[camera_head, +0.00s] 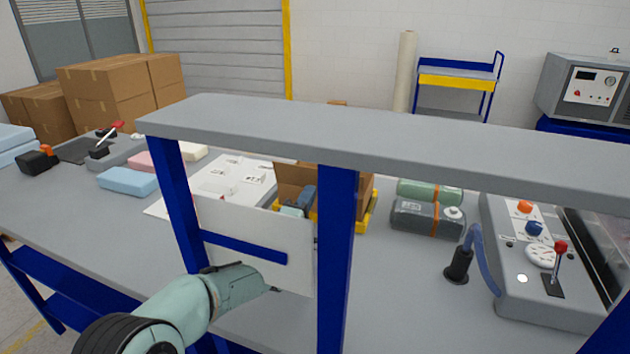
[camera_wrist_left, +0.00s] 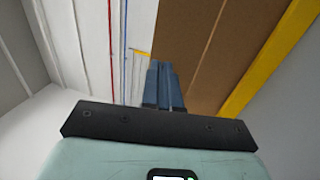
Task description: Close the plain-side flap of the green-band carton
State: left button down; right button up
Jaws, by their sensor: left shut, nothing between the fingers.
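The brown carton (camera_head: 292,175) sits in a yellow frame (camera_head: 372,212) on the grey bench, behind the shelf post. Its green band does not show, and the post hides much of it. I cannot tell which flap is the plain-side one. My left gripper (camera_head: 307,192) has its blue fingers in front of the carton's brown wall; a white panel hides the wrist behind it. In the left wrist view the shut, empty fingers (camera_wrist_left: 164,78) point along a brown cardboard face (camera_wrist_left: 210,45); contact cannot be told. My right gripper is not in view.
A grey shelf (camera_head: 400,140) on blue posts (camera_head: 337,260) crosses close in front, with a white panel (camera_head: 265,225) beside my left arm.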

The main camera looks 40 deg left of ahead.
aim_at(319, 173)
pick_arm(q)
jog(key=shift+p+x, duration=0.3)
jog(key=shift+x, duration=2.25)
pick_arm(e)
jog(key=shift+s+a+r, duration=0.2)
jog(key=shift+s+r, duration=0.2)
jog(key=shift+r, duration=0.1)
